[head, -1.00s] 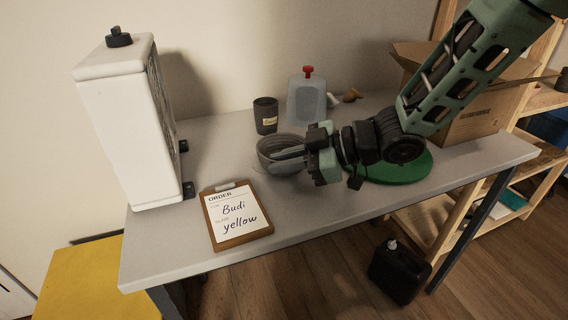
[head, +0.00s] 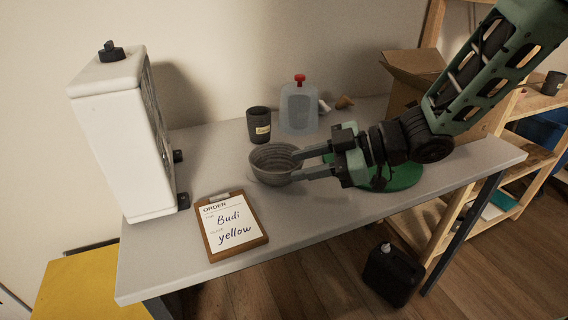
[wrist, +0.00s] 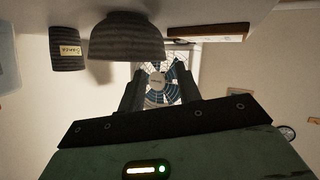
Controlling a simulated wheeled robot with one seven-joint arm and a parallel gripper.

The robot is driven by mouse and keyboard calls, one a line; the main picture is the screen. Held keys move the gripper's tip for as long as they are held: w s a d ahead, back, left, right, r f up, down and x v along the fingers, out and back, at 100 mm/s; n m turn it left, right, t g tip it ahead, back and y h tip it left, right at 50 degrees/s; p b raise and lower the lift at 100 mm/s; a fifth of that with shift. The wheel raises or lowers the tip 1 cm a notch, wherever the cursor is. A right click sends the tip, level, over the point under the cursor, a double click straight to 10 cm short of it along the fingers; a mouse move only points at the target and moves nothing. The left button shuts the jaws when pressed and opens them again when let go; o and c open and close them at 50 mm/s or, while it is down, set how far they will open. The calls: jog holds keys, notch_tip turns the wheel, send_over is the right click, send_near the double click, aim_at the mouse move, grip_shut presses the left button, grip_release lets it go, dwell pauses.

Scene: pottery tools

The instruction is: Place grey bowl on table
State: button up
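The grey ribbed bowl (head: 262,165) stands upright on the grey table (head: 300,212), left of my gripper and behind the clipboard. My gripper (head: 297,166) is open and empty, its two fingers spread at the right side of the bowl. Whether the fingertips touch the bowl cannot be told. In the wrist view the bowl (wrist: 125,38) appears upside down, just beyond the spread fingers of my gripper (wrist: 160,88).
A dark labelled cup (head: 259,124) stands behind the bowl. A clear bottle with a red cap (head: 298,108) is further back. A clipboard (head: 232,225) lies in front, a white machine (head: 122,140) stands left. A green disc (head: 402,177) lies under my arm.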

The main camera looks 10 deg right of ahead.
jog(key=d+t+h, duration=0.1)
jog(key=d+r+m+h, duration=0.1)
jog(key=w+d+m+t+h+p, duration=0.1)
jog(key=shift+d+r+t+h, duration=0.3)
jog(key=shift+d, duration=0.1)
jog(key=shift+s+f+m+t+h, duration=0.1)
jog(key=shift+f+m+t+h, duration=0.05)
jog(key=shift+m+h, duration=0.4)
jog(key=shift+s+f+m+t+h, duration=0.1)
jog(key=shift+m+t+h, duration=0.05)
jog(key=shift+m+h, duration=0.4)
jog(key=s+m+h, duration=0.1)
jog(key=s, duration=0.2)
jog(key=s+f+m+g+h, duration=0.1)
jog(key=s+h, duration=0.1)
jog(key=s+d+m+g+h, duration=0.1)
jog(key=s+m+h, duration=0.1)
jog(key=s, duration=0.1)
jog(key=shift+s+f, duration=0.3)
jog(key=shift+s, duration=0.05)
jog(key=s+m+g+h, duration=0.1)
jog(key=s+g, duration=0.3)
jog(key=s, duration=1)
jog(key=shift+m+g+h, duration=0.4)
jog(key=shift+m, duration=0.2)
